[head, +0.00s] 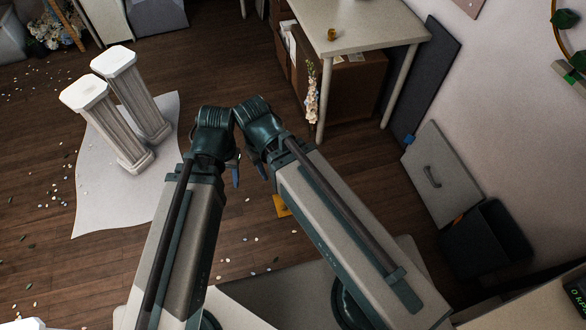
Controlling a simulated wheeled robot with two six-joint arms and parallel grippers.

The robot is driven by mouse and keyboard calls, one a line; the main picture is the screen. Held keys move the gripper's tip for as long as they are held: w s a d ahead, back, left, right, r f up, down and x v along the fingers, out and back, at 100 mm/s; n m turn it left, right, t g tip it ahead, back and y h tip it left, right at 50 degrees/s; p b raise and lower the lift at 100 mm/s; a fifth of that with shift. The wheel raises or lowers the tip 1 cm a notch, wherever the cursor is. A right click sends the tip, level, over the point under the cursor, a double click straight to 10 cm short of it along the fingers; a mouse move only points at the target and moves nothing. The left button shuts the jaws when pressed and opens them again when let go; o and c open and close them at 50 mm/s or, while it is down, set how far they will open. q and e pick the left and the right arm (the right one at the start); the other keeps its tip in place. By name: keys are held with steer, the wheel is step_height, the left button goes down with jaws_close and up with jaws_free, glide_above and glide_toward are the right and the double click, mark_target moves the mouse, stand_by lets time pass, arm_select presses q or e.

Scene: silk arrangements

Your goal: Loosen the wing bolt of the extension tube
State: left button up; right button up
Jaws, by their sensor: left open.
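I cannot make out an extension tube or its wing bolt in the head view. My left gripper (234,172) hangs below its dark green wrist near the middle of the picture. It is open, and nothing shows between its fingers. My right wrist is close beside the left one. Only a small part of my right gripper (262,170) shows below it, so its jaws cannot be read.
A pale table (365,22) with a small brass-coloured piece (331,34) stands at the back right. Two white pedestals (105,125) stand on a pale sheet (95,212) at left. A dark bin (487,240) stands at right. The wooden floor has scattered petals.

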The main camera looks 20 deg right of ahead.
arm_select(q)
steer(key=shift+o, duration=1.4)
step_height(320, 180, down, 34)
steer(key=b, duration=3.1)
steer(key=shift+f, duration=0.2)
arm_select(e)
step_height(320, 180, down, 34)
arm_select(q)
steer(key=o, duration=0.4)
step_height(320, 180, up, 2)
steer(key=shift+r+p, duration=0.1)
steer(key=shift+p, duration=0.7)
step_height(320, 180, up, 7)
steer(key=p, duration=0.7)
steer(key=shift+r, duration=0.2)
arm_select(e)
steer(key=w+d+r+n+g+y, duration=0.1)
steer(key=w+d+r+n+y, duration=0.1)
steer(key=w+d, duration=0.4)
steer(key=w+d+r+n+y, duration=0.1)
steer(key=w+d+r+n, duration=0.4)
steer(key=w, duration=0.7)
steer(key=w+d+r+n+g+y, duration=0.1)
steer(key=w+d+r+n+y, duration=0.1)
steer(key=w+d+r+n, duration=0.2)
steer(key=w+d+n, duration=0.3)
steer(key=w, duration=0.2)
steer(key=shift+w+d+r+g+y, duration=0.15)
steer(key=shift+d+g+y, duration=0.15)
steer(key=shift+d, duration=0.1)
